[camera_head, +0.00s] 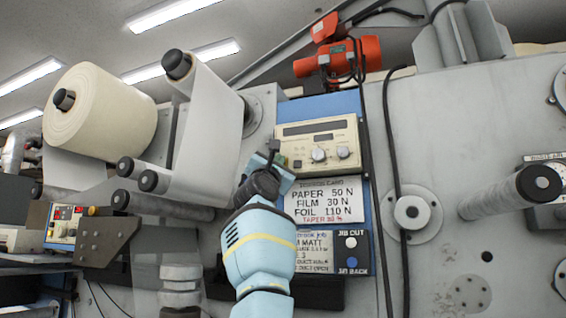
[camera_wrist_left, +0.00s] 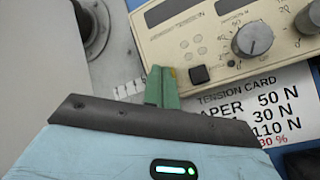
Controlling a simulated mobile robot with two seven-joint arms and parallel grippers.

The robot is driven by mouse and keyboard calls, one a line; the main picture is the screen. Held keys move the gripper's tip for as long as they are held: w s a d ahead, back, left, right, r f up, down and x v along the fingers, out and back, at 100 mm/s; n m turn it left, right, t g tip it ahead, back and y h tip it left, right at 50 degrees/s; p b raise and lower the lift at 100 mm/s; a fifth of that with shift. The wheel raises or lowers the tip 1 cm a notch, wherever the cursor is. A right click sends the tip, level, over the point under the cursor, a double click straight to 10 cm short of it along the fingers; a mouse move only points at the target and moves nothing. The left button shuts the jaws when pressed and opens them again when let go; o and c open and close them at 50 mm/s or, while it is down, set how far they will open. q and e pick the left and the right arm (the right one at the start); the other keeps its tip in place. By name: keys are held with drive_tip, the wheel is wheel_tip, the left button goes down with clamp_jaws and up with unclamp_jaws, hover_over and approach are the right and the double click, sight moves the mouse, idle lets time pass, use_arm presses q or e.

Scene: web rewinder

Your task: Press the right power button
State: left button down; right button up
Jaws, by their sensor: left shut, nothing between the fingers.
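A cream control unit (camera_head: 320,145) with a display and two knobs is mounted on a blue panel in the head view. In the left wrist view, the unit (camera_wrist_left: 215,45) shows a black square button (camera_wrist_left: 199,74) at its lower left corner. No power label is readable on it. My left gripper (camera_head: 273,150) is at the left edge of the unit. In the left wrist view, its green fingers (camera_wrist_left: 161,72) are together, empty, and just left of the black button. Whether they touch the unit I cannot tell. My right gripper is out of view.
A tension card (camera_head: 326,200) hangs below the unit, with a white and a blue button on a dark panel (camera_head: 351,252) beneath. Black cables (camera_head: 388,130) hang to the right. A white web (camera_head: 212,130) and rollers are to the left. Another control box (camera_head: 64,226) stands far left.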

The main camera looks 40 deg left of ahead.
use_arm(q)
drive_tip(key=shift+w, duration=0.1)
drive_tip(key=shift+s+d, duration=0.25)
drive_tip(key=shift+s, duration=0.5)
drive_tip(key=s+d, duration=0.1)
drive_tip(key=s, duration=0.4)
drive_tip(key=shift+s+d, duration=0.4)
